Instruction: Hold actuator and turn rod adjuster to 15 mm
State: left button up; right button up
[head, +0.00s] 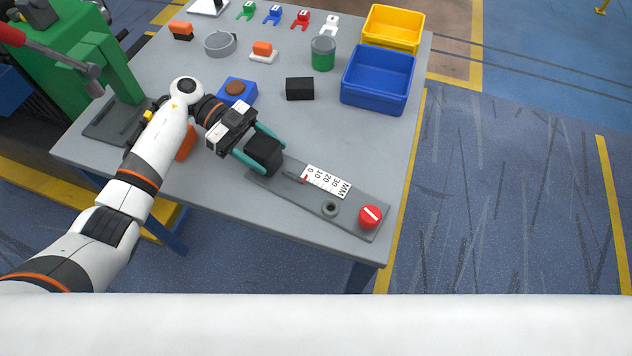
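The actuator (264,150) is a black block at the left end of a grey base plate (350,222) near the table's front edge. My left gripper (257,147) has its teal fingers on two opposite sides of the block and appears shut on it. A thin rod runs from the block to a red pointer (304,179) near the 0 end of a white MM scale (327,181). I cannot tell which part is the rod adjuster. My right gripper is not in view.
A green press (120,70) with a red-handled lever stands at left. Blue (378,80) and yellow (393,28) bins, a green can (323,54) and a black block (299,88) lie farther back. Free floor lies right of the table (200,190).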

pick_arm(q)
jog(key=c, duration=1)
